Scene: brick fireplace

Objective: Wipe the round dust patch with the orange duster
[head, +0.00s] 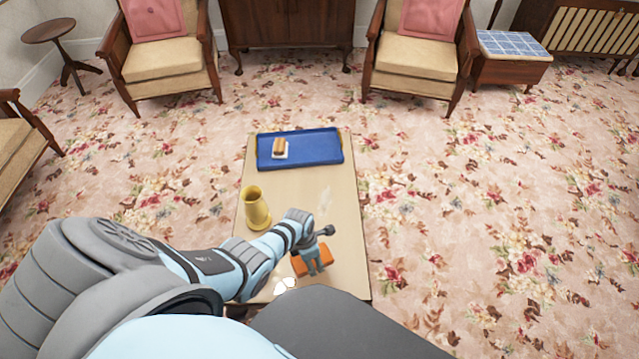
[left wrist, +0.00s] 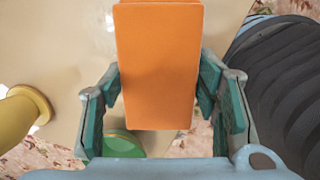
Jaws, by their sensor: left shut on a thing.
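The orange duster (head: 318,262) is a plain block between the fingers of my left gripper (head: 313,262), over the near right part of the table. In the left wrist view the duster (left wrist: 158,65) fills the gap between the two green-padded fingers, and the gripper is shut on it. I cannot tell whether its underside touches the tabletop. A faint pale smudge (head: 324,197) lies on the tabletop beyond the gripper, perhaps the dust patch; its round outline is not clear. My right gripper is not in view.
A blue tray (head: 325,152) holding a small brown and white item (head: 280,148) lies at the far end. A green round thing (left wrist: 122,143) shows below the duster. Armchairs stand farther back.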

